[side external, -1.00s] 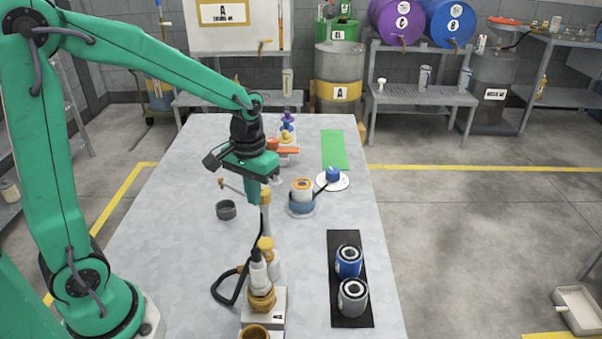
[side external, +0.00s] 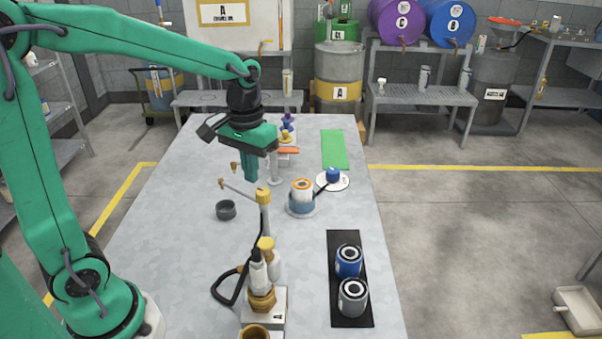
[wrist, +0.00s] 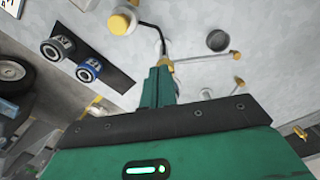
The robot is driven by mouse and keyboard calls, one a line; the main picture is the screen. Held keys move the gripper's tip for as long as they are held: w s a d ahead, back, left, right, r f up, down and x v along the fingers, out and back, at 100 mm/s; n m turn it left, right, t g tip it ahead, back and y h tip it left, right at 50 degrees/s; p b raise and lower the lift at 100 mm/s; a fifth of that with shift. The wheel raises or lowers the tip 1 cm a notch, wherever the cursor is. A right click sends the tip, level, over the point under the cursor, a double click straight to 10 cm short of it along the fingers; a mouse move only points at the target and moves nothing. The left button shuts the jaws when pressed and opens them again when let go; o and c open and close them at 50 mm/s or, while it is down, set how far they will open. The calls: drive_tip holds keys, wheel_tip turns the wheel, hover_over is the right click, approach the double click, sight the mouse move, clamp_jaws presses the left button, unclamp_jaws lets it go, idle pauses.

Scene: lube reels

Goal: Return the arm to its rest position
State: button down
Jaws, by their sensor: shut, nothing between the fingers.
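My green arm reaches over the grey table (side external: 160,240) from the left. My gripper (side external: 251,178) hangs fingers down above the middle of the table, shut and empty. In the wrist view its green fingers (wrist: 160,82) are together with nothing between them. It is beside and above the post with the brass cap (side external: 263,196) and the thin side arm. It looks clear of the table top; whether it clears the post is hard to tell.
A brass-and-white fixture (side external: 262,285) with a black cable stands at the front. Blue and grey cans stand on a black mat (side external: 340,240).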

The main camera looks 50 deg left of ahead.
drive_tip(key=shift+s, duration=0.1)
drive_tip(key=s+d+r+m+t, duration=0.1)
drive_tip(key=s+r+m+t, duration=0.2)
drive_tip(key=s, duration=0.9)
wheel_tip(320, 180, up, 2)
drive_tip(key=t, duration=0.2)
drive_tip(key=shift+s+t, duration=0.15)
drive_tip(key=shift+t, duration=0.15)
